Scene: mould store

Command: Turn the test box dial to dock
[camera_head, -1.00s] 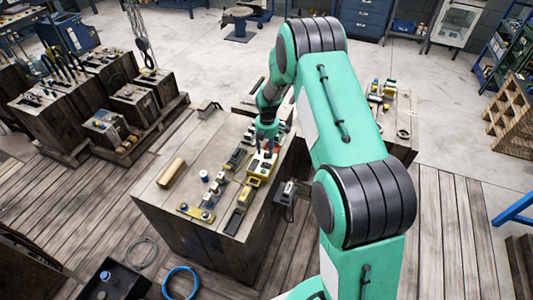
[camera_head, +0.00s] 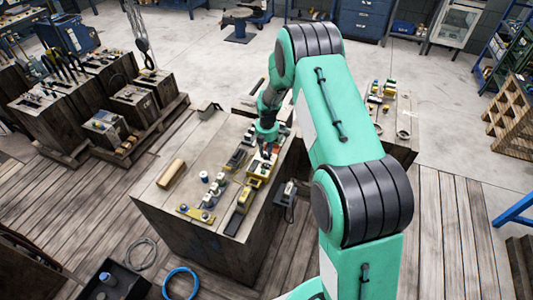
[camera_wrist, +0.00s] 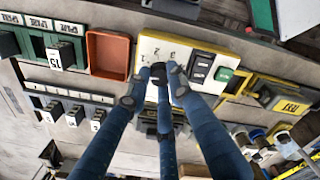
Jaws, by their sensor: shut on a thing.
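My gripper (camera_wrist: 158,76) has its dark blue fingers closed around a small dark knob on a cream panel (camera_wrist: 186,48) in the wrist view. The panel has printed numbers around the knob, and the fingertips hide most of the knob, so its pointer cannot be read. A yellow piece with a label that seems to read TEST (camera_wrist: 290,106) is to the right of the panel. I see no readable "dock" mark. In the head view my gripper (camera_head: 267,150) is low over the far right part of the wooden bench block (camera_head: 160,205), and the panel is mostly hidden there.
An orange-red tray (camera_wrist: 108,53) and a green unit with a number label (camera_wrist: 55,60) are left of the panel. A dark switch block (camera_wrist: 203,66) and a green button (camera_wrist: 224,74) are close on its right.

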